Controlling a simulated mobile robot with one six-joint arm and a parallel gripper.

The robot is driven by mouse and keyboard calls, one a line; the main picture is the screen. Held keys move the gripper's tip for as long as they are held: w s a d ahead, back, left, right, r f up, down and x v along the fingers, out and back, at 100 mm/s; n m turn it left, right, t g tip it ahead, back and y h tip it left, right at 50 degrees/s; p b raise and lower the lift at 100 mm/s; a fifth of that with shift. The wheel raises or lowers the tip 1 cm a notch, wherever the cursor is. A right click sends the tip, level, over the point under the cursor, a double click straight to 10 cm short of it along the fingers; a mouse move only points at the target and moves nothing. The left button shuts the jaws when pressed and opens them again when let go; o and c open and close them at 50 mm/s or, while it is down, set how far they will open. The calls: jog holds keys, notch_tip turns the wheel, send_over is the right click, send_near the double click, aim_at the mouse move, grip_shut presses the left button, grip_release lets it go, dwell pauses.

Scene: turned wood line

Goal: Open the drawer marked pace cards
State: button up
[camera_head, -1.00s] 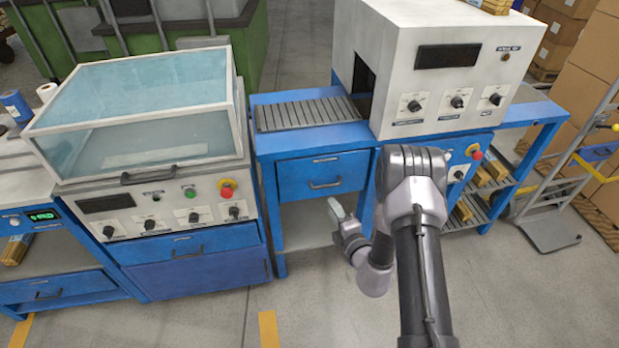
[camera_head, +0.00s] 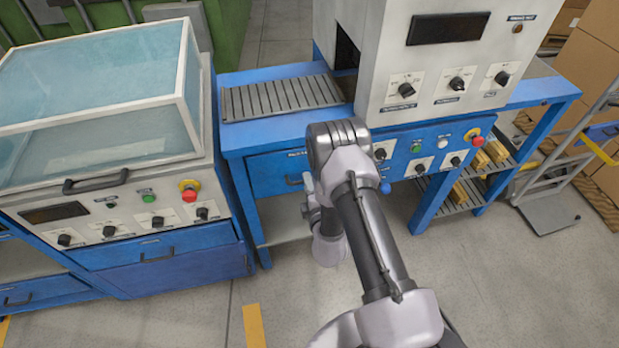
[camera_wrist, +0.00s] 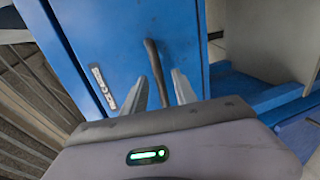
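A blue drawer (camera_head: 266,176) sits in the blue bench under the slatted conveyor and looks shut. My arm covers its right part in the head view. The drawer front (camera_wrist: 115,40) fills the middle of the wrist view, with a small pale label (camera_wrist: 103,88) too blurred to read surely. Its dark bar handle (camera_wrist: 153,62) runs between the two fingers of my gripper (camera_wrist: 161,78). The fingers are apart, one on each side of the handle, with a gap at least on the right. In the head view my gripper (camera_head: 308,188) is partly hidden by my arm.
A glass-lidded machine (camera_head: 100,100) with knobs and a red button stands left. A grey machine (camera_head: 445,60) sits on the bench to the right. Slatted rollers (camera_head: 283,97) top the bench. A hand truck (camera_head: 550,190) stands far right. The floor in front is clear.

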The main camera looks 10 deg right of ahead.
jog(key=shift+s, duration=0.1)
jog(key=shift+c, duration=0.6)
grip_shut()
dwell(0.7)
